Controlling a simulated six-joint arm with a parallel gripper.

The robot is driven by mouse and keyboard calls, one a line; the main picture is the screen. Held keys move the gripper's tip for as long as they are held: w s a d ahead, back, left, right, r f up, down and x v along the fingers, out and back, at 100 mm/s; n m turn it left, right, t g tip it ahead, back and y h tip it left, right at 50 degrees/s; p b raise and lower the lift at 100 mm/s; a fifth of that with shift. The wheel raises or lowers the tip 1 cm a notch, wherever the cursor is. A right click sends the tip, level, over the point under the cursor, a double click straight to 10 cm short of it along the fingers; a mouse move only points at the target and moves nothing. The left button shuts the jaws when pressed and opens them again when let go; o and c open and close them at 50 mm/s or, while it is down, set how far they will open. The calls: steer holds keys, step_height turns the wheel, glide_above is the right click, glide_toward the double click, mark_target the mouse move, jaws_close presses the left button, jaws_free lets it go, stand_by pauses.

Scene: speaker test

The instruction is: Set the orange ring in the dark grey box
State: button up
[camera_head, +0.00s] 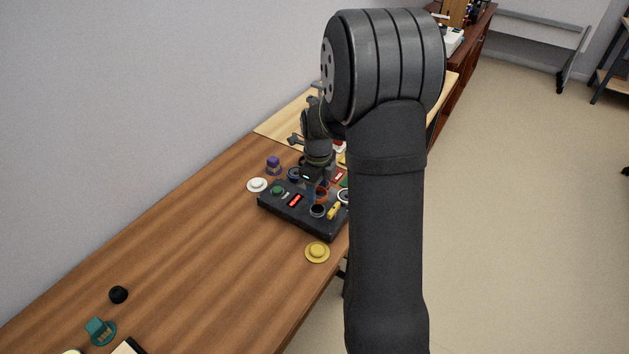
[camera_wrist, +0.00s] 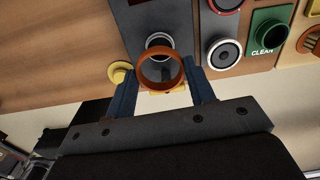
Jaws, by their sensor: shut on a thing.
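The orange ring (camera_wrist: 161,70) is between the two fingertips of my gripper (camera_wrist: 163,84) in the wrist view, and my gripper is shut on it. In the head view, the orange ring (camera_head: 321,193) shows small below my gripper (camera_head: 314,182), over a dark tester. The dark grey box (camera_wrist: 214,27) is right of the ring in the wrist view, apart from it. A round black part with a white rim (camera_wrist: 222,54) shows in that box. In the head view my arm hides most of this area.
The dark tester (camera_head: 288,219) has a red display and a silver-rimmed socket (camera_wrist: 158,42). A green box marked CLEAN (camera_wrist: 267,48) and a red box (camera_head: 338,178) are near the dark grey box. A yellow round part (camera_head: 317,252) lies in front.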

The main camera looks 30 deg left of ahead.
steer(key=shift+f, duration=2.8)
steer(key=shift+f, duration=0.3)
steer(key=o, duration=1)
step_height(320, 180, up, 8)
steer(key=shift+f, duration=0.2)
steer(key=shift+f, duration=0.1)
